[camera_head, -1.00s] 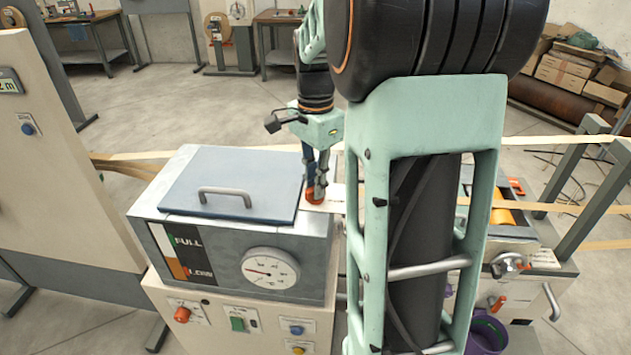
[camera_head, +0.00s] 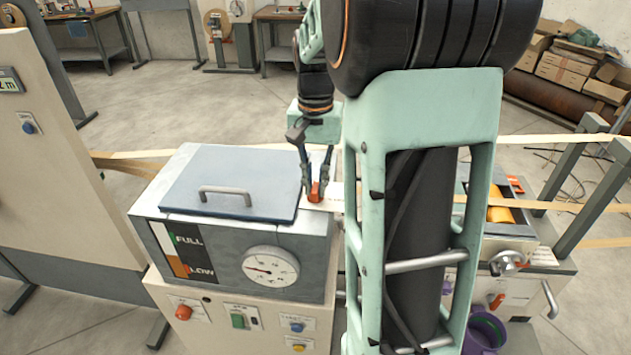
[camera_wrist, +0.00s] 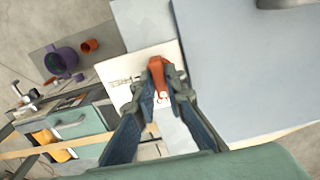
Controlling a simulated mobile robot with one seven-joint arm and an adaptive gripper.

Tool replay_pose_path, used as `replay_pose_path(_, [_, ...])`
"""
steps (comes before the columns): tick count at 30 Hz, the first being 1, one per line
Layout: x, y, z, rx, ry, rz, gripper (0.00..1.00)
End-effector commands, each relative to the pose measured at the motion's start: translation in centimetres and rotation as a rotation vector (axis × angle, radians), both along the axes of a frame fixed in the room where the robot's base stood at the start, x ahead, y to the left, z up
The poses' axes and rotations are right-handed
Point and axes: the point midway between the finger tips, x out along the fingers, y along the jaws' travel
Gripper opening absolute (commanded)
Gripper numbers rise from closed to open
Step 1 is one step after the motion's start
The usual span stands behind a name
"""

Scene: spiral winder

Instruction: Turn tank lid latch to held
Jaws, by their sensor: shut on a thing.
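The tank (camera_head: 238,262) is a grey metal box with a blue-grey lid (camera_head: 232,172) lying flat on top and a bar handle (camera_head: 226,192) on it. The orange-red latch (camera_head: 315,193) sits at the lid's right edge; in the wrist view the latch (camera_wrist: 158,76) shows between the fingers, above a pale label plate. My gripper (camera_head: 314,186) points down at it from above. In the wrist view my gripper (camera_wrist: 160,90) has its fingertips closed on both sides of the latch. The latch's lower part and the print on the plate are partly hidden.
A round gauge (camera_head: 271,267) and a FULL/LOW strip (camera_head: 183,252) are on the tank's front. A control panel with buttons (camera_head: 240,318) is below. Pale strips (camera_head: 560,206) run to the right. A purple bucket (camera_head: 484,333) stands at lower right.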

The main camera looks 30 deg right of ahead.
Motion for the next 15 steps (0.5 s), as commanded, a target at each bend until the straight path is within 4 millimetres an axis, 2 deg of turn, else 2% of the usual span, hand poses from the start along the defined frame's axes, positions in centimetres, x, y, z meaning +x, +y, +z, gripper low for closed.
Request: replay_pose_path(15, [0.11, -0.02, 0.15, -0.001, -0.004, 0.043, 0.00])
